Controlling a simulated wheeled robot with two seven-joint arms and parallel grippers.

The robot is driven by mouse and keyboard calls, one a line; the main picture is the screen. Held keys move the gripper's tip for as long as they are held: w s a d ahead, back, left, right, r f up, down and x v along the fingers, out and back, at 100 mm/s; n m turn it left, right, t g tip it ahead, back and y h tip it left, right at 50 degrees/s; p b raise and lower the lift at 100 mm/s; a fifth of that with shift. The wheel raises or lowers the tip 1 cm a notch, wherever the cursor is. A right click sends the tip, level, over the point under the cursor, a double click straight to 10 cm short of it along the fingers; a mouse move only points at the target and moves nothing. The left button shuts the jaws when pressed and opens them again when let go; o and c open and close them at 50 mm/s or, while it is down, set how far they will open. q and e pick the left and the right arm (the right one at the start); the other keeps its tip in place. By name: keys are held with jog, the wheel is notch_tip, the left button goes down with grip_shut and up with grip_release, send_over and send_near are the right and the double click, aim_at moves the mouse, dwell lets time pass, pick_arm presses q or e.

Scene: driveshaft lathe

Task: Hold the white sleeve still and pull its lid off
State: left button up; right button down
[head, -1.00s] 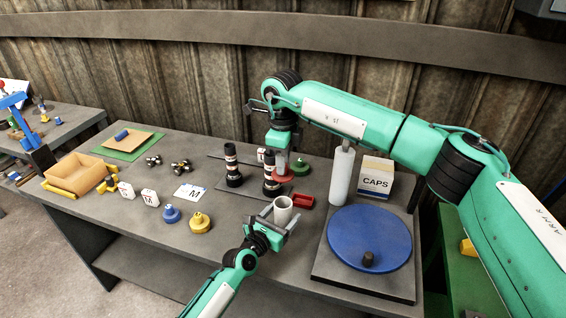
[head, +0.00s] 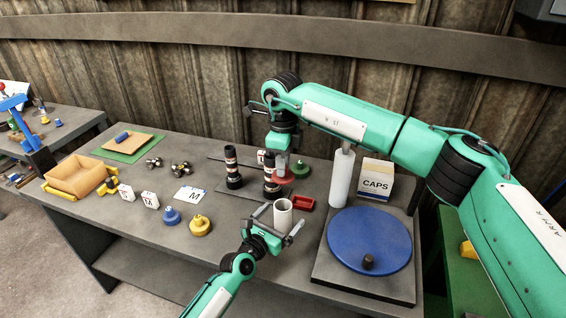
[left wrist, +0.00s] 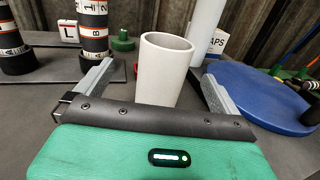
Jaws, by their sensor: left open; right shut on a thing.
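The white sleeve (head: 283,217) stands upright on the bench, and its hollow top is open, with no lid on it. It also shows in the left wrist view (left wrist: 162,70). My left gripper (head: 275,223) is open, with one finger on each side of the sleeve; gaps show between the fingers and the sleeve in the left wrist view (left wrist: 157,80). My right gripper (head: 283,168) is shut on a red disc-shaped lid (head: 285,181), behind the sleeve. The fingers partly hide this lid.
A small red tray (head: 304,204) lies right of the sleeve. Dark banded posts (head: 233,168) and a green lid (head: 300,170) stand behind. A blue turntable (head: 370,240), white cylinder (head: 341,180) and CAPS box (head: 376,182) are at right. Blue (head: 170,215) and yellow (head: 200,226) lids lie left.

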pick_arm(q)
jog(key=shift+p+v, duration=0.45)
jog(key=shift+v, duration=2.1)
pick_arm(e)
jog(key=shift+r, duration=0.55)
